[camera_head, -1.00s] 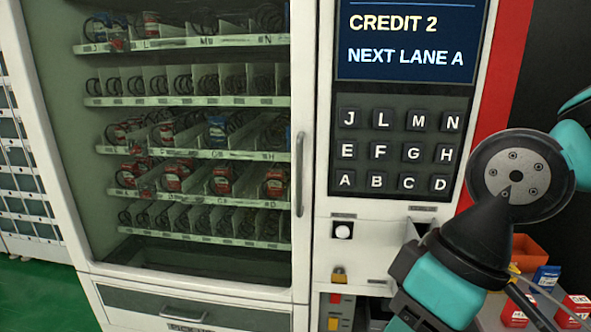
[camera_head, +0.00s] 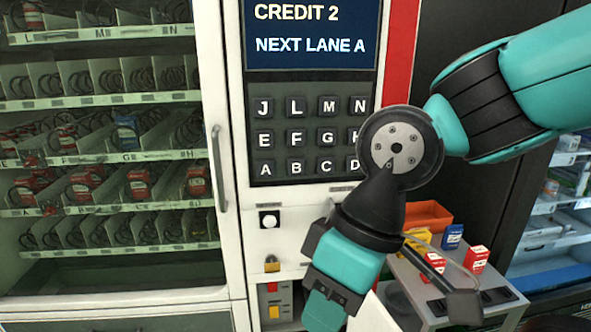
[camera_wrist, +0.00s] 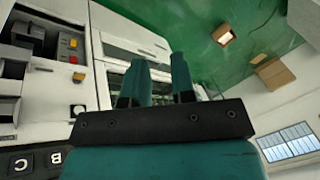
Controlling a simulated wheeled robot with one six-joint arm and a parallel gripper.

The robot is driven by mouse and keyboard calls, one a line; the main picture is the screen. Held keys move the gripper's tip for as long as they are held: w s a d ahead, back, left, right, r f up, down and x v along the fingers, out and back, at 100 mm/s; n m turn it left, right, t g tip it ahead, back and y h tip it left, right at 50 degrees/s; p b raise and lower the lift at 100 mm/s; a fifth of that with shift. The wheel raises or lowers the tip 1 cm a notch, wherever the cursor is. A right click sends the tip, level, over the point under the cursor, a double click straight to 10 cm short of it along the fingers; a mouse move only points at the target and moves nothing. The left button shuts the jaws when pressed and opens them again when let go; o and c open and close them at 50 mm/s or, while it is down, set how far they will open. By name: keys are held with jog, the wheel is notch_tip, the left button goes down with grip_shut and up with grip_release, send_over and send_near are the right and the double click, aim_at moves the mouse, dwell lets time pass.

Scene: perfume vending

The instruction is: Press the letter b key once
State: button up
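The B key (camera_head: 297,167) is a dark square key with a white letter in the bottom row of the keypad, between the A key (camera_head: 266,168) and the C key (camera_head: 326,166). In the wrist view the B key (camera_wrist: 55,157) shows at the lower left, with the C key beside it. My gripper (camera_wrist: 159,62) has two teal fingers with a gap between them and nothing held. It points away from the keys there. In the head view my gripper hangs low, below and right of the keypad, apart from the keys; its fingertips are not clear.
The screen (camera_head: 312,34) above the keypad reads CREDIT 2, NEXT LANE A. An orange bin (camera_head: 428,215) and small boxes stand at right. My arm partly covers the H and D keys.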

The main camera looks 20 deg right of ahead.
grip_shut()
dwell(1.5)
